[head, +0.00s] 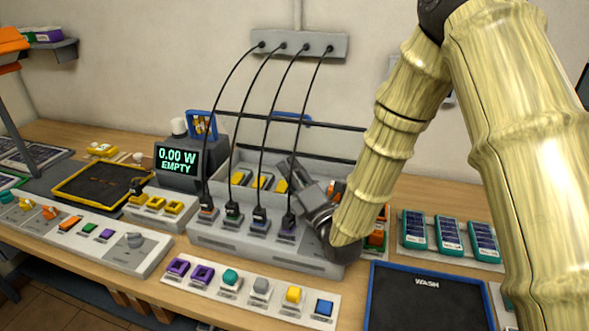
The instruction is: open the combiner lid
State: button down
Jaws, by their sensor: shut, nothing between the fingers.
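A long grey box (262,249) stands on the bench, with four black cables plugged into coloured sockets along its top; it looks like the combiner. Behind it is a pale open bin (328,168) with yellow-topped parts inside. Dark horizontal bars (335,125) cross above the bin; I cannot tell whether they belong to a lid. My gripper (288,165) is shut and empty, over the bin's right part, behind the rightmost cable. My wrist and arm hide the right end of the grey box and bin. Contact between fingers and bin is unclear.
A display (178,162) reading "0.00 W EMPTY" stands left. A strip of coloured blocks (250,301) lies in front. A dark WASH mat (425,303) and teal modules (449,236) are right.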

aim_at(272, 123)
jog(key=shift+w+a+r+p, duration=0.3)
jog(key=shift+w+r+p, duration=0.35)
jog(key=shift+w, duration=0.7)
jog(key=shift+w+a+r+p, duration=0.45)
jog(key=shift+w+r, duration=0.3)
jog(key=shift+w, duration=0.6)
jog(key=shift+w+a+r+p, duration=0.2)
jog(key=shift+w+r+p, duration=0.5)
jog(key=shift+w, duration=0.65)
jog(key=shift+r, duration=0.1)
